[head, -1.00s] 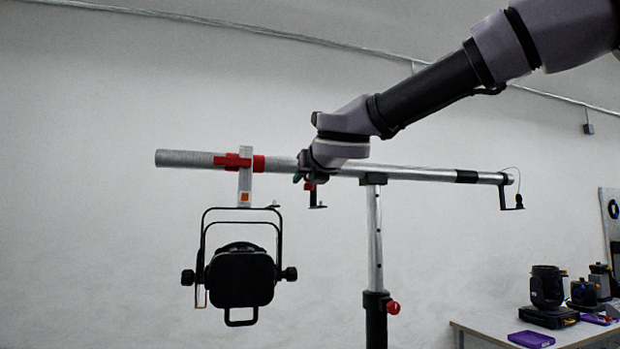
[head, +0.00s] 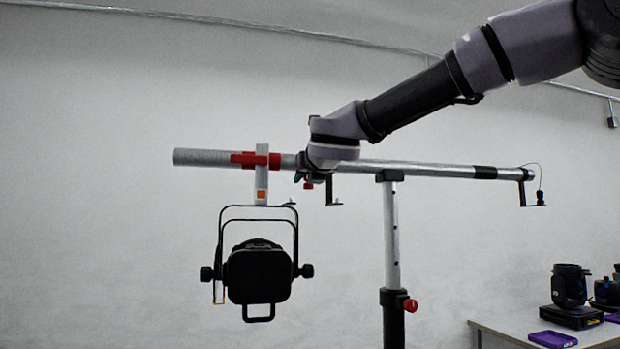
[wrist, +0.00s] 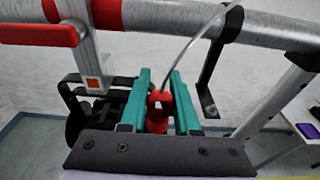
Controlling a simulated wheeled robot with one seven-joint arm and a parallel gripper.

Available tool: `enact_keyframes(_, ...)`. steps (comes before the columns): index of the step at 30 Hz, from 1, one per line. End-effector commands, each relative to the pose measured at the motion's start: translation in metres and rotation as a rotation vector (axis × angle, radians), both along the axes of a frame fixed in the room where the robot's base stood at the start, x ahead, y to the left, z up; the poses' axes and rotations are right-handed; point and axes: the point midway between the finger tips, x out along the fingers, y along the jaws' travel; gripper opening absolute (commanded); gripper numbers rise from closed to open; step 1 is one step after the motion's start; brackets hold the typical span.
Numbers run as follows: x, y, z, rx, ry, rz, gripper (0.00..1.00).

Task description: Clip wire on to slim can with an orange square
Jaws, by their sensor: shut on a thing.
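The slim black can (head: 258,273) hangs by its yoke from a red clamp (head: 256,159) on the silver bar. An orange square (head: 261,195) is on the pale clamp strap above it, and it also shows in the wrist view (wrist: 93,84). My gripper (wrist: 159,82), with teal fingers, is shut on the red wire end (wrist: 157,112). The grey wire (wrist: 188,45) runs from it up toward the bar. My gripper (head: 300,177) is just below the bar, right of the strap and apart from it. The red end is partly hidden by my fingers.
A black bracket (head: 331,192) hangs from the bar (head: 425,168) just right of my gripper. The stand post (head: 391,240) rises further right. Another bracket hangs at the bar's right end. A table (head: 490,330) with lamps is at lower right.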

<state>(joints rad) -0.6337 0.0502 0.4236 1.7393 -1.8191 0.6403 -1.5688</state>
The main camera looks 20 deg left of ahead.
Motion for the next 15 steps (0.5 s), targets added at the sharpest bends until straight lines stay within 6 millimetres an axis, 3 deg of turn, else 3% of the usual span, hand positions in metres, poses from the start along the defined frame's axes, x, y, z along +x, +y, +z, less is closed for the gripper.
enact_keyframes(15, 0.012, 0.024, -0.001, 0.001, 0.001, 0.001, 0.0)
